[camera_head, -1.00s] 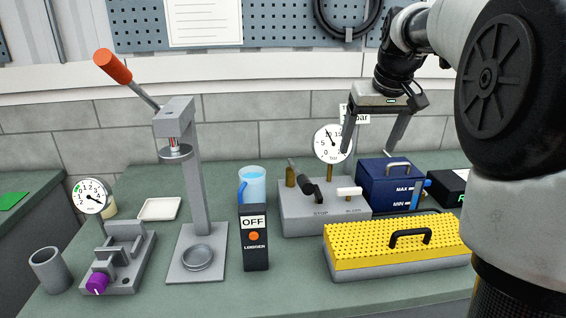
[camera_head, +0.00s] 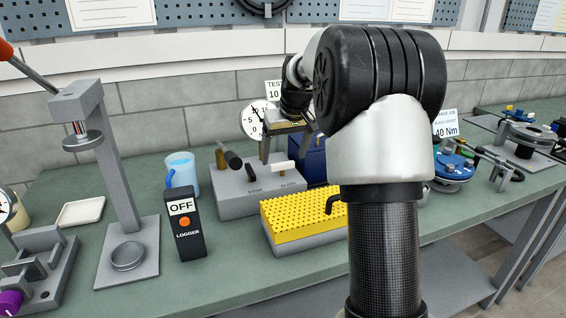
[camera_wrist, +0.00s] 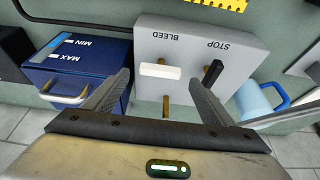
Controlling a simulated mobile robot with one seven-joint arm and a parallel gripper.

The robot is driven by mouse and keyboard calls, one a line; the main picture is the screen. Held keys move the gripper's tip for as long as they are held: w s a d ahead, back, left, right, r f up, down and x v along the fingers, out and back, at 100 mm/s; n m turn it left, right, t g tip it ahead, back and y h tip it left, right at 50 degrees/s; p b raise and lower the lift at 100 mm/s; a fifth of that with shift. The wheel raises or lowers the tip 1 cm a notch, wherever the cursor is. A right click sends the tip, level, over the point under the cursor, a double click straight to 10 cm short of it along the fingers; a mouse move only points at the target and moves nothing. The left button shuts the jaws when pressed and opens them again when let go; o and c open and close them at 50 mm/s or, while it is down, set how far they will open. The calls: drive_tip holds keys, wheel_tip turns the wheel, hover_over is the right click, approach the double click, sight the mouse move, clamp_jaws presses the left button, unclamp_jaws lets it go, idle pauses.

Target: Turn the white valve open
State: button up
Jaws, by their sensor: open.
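The white valve handle (camera_head: 283,167) is a short white bar on top of a grey block (camera_head: 236,202), at the BLEED label. In the wrist view the white handle (camera_wrist: 160,71) lies crosswise between the open fingers, with a gap on each side. My gripper (camera_wrist: 158,80) is open and empty. In the head view my gripper (camera_head: 285,142) is above and behind the block, partly hidden by my arm. A black STOP lever (camera_wrist: 213,73) stands on the same block, close to one finger.
A blue box (camera_wrist: 80,65) with a metal handle stands beside the block, close to the other finger. A blue mug (camera_head: 181,175) and the logger (camera_head: 187,228) reading OFF are to its left. A yellow perforated cover (camera_head: 300,212) is in front. A pressure gauge (camera_head: 256,120) stands behind.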

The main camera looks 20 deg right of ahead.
sight(282, 166)
drive_tip(key=shift+x, duration=1.4)
drive_tip(key=shift+c, duration=0.4)
drive_tip(key=c, duration=1)
